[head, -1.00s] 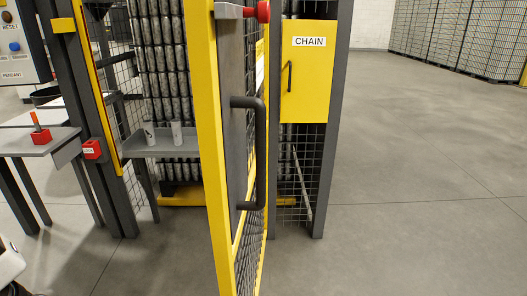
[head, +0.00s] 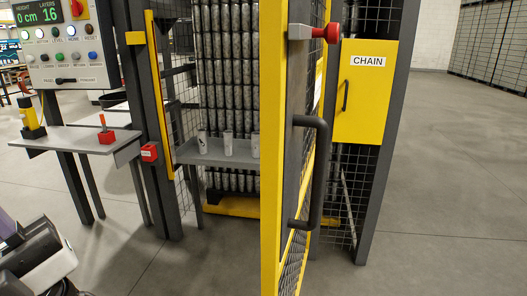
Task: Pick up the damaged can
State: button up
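Several light grey cans stand upright on a grey shelf (head: 215,156) behind the cage opening: a left can (head: 203,144), a middle can (head: 228,144) and a right can (head: 255,146) partly hidden by the open yellow door frame. They are too small to tell which is damaged. Part of my arm shows at the lower left, in white and black. My gripper's fingertips are not seen, and no can is seen held.
The open yellow mesh door (head: 270,190) with a dark handle (head: 318,170) stands between me and the right side. A grey side table (head: 75,138) holds a red block with a stick (head: 105,132) and a yellow-black device (head: 30,118). A control panel (head: 62,50) stands behind. Floor at right is clear.

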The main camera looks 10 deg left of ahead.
aim_at(255, 139)
jog(key=i+j, duration=0.1)
jog(key=j, duration=0.6)
jog(key=i+j+z, duration=0.1)
jog(key=j, duration=0.65)
jog(key=i+j, duration=0.1)
jog(key=j, duration=0.2)
jog(key=i+j+z, duration=0.1)
jog(key=j, duration=0.25)
jog(key=i+j, duration=0.1)
jog(key=j, duration=0.2)
jog(key=i+j, duration=0.2)
jog(key=i+j+z, duration=0.1)
jog(key=j, duration=0.3)
jog(key=i+j+z, duration=0.1)
jog(key=i+j, duration=0.2)
jog(key=i+j+z, duration=0.1)
jog(key=i, duration=0.45)
jog(key=i+j, duration=0.4)
jog(key=i+l+z, duration=0.1)
jog(key=i, duration=1.1)
